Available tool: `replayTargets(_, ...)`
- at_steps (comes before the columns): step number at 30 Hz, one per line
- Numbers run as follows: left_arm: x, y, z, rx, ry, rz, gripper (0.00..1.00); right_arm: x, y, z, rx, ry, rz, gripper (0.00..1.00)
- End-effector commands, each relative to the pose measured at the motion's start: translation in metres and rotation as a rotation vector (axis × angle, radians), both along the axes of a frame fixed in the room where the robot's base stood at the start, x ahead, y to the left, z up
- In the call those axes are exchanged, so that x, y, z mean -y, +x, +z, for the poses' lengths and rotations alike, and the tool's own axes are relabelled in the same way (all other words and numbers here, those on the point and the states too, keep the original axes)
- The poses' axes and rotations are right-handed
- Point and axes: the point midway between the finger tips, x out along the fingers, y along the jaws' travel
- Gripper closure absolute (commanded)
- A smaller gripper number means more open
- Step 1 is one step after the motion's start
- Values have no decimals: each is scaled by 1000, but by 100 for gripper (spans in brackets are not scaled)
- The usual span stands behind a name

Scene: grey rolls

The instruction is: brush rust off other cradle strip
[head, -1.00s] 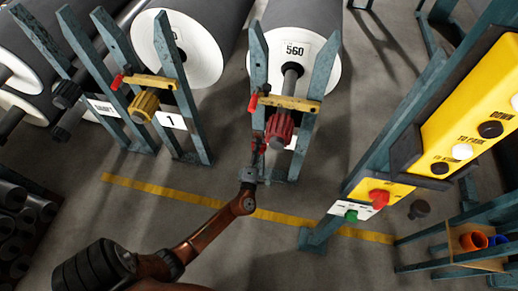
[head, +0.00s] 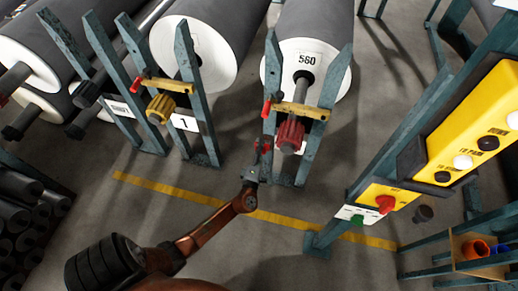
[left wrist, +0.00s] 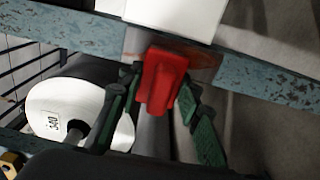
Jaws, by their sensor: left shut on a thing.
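My left gripper (head: 260,162) is shut on a red block-like tool, likely the brush (left wrist: 162,80), in front of the cradle that bears the roll marked 560 (head: 310,55). In the left wrist view the left gripper (left wrist: 160,110) has its dark green fingers on either side of the red tool. The tool overlaps a teal steel strip (left wrist: 265,75) with chipped paint. A brown rust patch (left wrist: 205,66) shows on the strip beside the tool. I cannot tell whether the tool touches it. My right gripper is out of view.
A red chuck (head: 290,135) and yellow latch bar (head: 300,110) sit just above the gripper. Another cradle with a yellow chuck (head: 160,108) stands to the left. A yellow control panel (head: 470,130) stands at right. Floor around the yellow line (head: 190,195) is clear.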

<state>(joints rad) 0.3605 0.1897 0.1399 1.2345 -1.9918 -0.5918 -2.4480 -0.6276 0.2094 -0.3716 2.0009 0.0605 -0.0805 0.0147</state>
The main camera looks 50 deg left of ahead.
Motion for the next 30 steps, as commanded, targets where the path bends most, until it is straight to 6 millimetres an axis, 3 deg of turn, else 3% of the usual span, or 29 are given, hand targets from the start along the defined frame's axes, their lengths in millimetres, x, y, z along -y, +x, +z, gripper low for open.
replayTargets(13, 33, 19, 1, 2, -2, -6, 98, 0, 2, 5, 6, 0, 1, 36)
replayTargets(24, 33, 21, 19, 3, -1, -6, 98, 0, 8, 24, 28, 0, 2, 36)
replayTargets(30, 30, 19, 18, 1, -1, -5, 98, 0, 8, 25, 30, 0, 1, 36)
